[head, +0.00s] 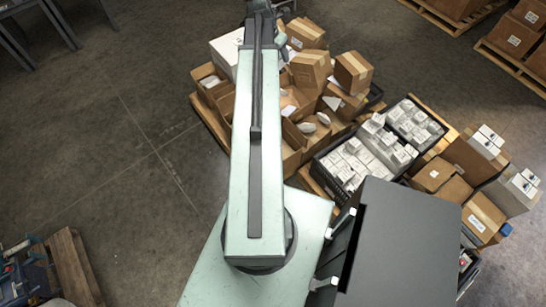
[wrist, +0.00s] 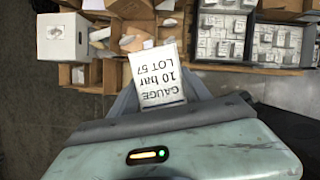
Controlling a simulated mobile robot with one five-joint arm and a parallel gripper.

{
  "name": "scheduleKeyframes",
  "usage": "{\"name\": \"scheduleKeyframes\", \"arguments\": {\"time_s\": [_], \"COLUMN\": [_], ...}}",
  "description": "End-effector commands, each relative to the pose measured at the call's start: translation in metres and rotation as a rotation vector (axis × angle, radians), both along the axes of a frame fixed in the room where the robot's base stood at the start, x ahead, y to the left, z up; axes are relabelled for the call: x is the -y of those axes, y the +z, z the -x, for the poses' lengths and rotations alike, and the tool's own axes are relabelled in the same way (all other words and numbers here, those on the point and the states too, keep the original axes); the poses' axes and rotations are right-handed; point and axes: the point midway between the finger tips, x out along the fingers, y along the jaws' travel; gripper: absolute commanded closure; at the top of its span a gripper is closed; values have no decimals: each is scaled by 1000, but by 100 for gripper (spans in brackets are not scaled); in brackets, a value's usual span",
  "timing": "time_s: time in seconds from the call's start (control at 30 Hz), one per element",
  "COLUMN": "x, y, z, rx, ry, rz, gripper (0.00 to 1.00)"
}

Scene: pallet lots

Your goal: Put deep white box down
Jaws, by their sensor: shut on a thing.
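A white box (wrist: 158,75) labelled "GAUGE 10 bar LOT 57" shows its printed face upside down in the wrist view. My gripper (wrist: 160,88) is shut on it, with a grey finger on each side. Its depth cannot be judged, since only the labelled face shows. It appears above the cartons and crates, and I see no contact with them. In the head view my arm covers the area around the gripper, and I cannot make out the held box there.
A larger white box (wrist: 63,38) stands at left in the wrist view. Open cartons (head: 290,105) crowd a pallet. Black crates (wrist: 245,67) hold many small white boxes. Brown cartons (head: 470,160) with white boxes on top stand at right. Bare floor (head: 120,120) lies left.

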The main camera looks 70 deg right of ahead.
Motion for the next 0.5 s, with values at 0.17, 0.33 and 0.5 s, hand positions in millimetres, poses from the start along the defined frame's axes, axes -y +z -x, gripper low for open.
{"name": "scheduleKeyframes", "arguments": {"time_s": [0.17,0.33,0.5], "x": [-1,-2,-2], "y": [-34,-103,-168], "z": [-4,-5,-5], "rx": [0,1,1], "ry": [-3,-27,-54], "rz": [0,-2,-3], "gripper": [83,83,83]}}
